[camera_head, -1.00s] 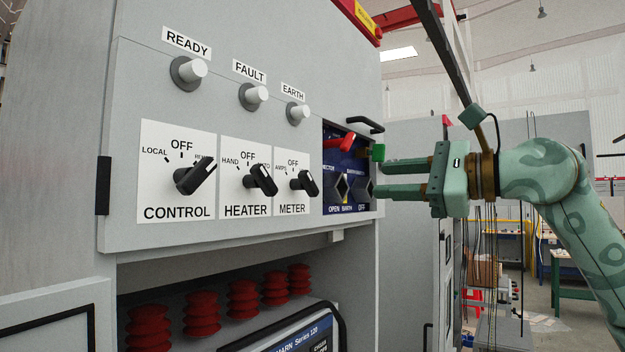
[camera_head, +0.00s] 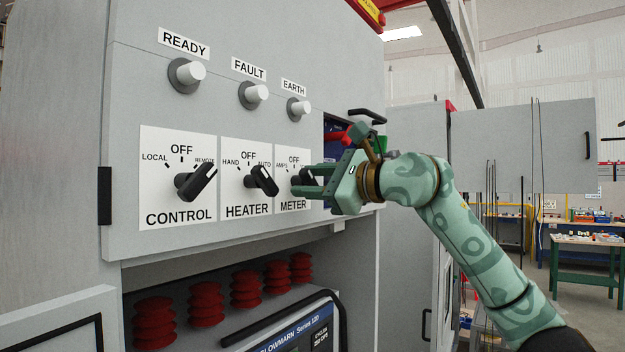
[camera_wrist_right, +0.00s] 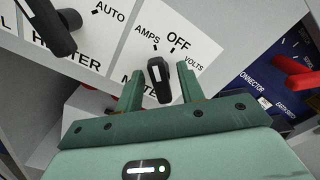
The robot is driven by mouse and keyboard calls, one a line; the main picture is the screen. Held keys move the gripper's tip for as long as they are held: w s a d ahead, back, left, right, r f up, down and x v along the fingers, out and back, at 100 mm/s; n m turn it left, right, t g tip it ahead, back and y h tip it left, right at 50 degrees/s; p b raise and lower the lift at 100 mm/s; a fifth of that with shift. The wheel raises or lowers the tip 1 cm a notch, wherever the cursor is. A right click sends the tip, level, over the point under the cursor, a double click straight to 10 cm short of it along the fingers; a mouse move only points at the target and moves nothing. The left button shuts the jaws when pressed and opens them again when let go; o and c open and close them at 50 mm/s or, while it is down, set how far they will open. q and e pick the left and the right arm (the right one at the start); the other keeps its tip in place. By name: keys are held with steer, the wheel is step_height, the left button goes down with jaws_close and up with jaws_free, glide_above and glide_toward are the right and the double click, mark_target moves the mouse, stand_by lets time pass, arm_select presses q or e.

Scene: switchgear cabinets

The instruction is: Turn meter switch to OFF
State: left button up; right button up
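The meter switch (camera_head: 301,182) is a black rotary knob on a white METER plate (camera_head: 292,158). The plate is marked AMPS, OFF and VOLTS. In the right wrist view the knob (camera_wrist_right: 158,80) has a white pointer line and stands between the two fingers, with gaps showing on both sides. My right gripper (camera_head: 310,182) is open around the knob, and its fingers hide part of it in the head view. In the right wrist view the knob's line leans away from the OFF mark, toward the AMPS side. My left gripper is not in view.
The heater switch (camera_head: 262,180) is close to the left of the fingers, and the control switch (camera_head: 196,182) is farther left. A blue panel with a red lever (camera_wrist_right: 300,78) lies to the right. A black handle (camera_head: 367,116) juts out above my gripper.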

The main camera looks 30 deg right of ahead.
jaws_close()
steer(key=shift+m, duration=0.4)
steer(key=m, duration=0.3)
steer(key=shift+m+p, duration=0.35)
steer(key=shift+m, duration=0.05)
steer(key=m, duration=0.4)
steer(key=shift+d, duration=0.1)
steer(key=shift+m, duration=0.3)
jaws_free()
